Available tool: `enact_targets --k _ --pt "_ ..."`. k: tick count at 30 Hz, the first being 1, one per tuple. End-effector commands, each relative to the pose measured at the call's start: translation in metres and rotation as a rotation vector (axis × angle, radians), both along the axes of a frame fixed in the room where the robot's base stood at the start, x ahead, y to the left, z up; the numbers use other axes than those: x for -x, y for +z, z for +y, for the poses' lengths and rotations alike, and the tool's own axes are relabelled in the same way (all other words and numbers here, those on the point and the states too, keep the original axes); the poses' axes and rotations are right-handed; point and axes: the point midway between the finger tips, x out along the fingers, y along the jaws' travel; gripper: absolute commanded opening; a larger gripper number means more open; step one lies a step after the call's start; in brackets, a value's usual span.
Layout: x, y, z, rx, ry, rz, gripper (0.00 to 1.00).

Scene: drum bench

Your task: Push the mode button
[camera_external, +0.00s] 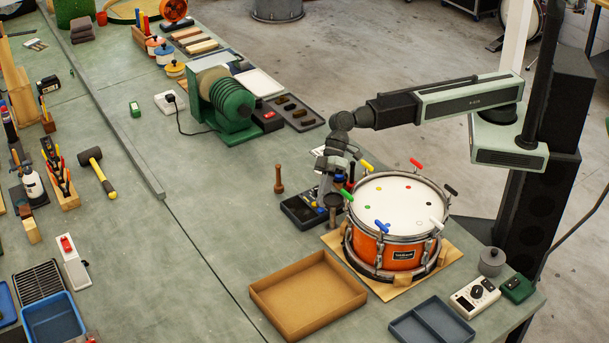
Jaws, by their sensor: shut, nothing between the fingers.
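A cream box with a dark round dial (475,297) sits at the bench's front right corner; small dark controls show beside the dial. A small dark green box (517,288) stands right of it. No lettering is readable, so I cannot tell which control is the mode button. My gripper (327,199) is shut and empty. It points down over the dark tool tray, left of the orange drum and well away from the cream box. Its fingertips are small and partly lost against the tray's contents.
The orange drum (399,246) with coloured keys around its rim stands on a wooden board between my gripper and the cream box. A dark tool tray (297,211) lies under my gripper. A cardboard tray (307,296) and a blue-grey tray (432,325) lie in front.

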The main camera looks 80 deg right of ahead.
Motion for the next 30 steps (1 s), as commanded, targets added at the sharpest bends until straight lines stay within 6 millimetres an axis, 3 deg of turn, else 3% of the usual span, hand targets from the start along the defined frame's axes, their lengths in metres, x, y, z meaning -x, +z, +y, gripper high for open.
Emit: enact_targets --k 6,22,30 --pt "0.0 -0.0096 -0.0001 0.0 0.0 0.0 0.0" --pt "0.0 -0.0112 0.0 0.0 0.0 0.0 0.0" --pt "0.0001 -0.0019 0.0 0.0 0.0 0.0 0.0"
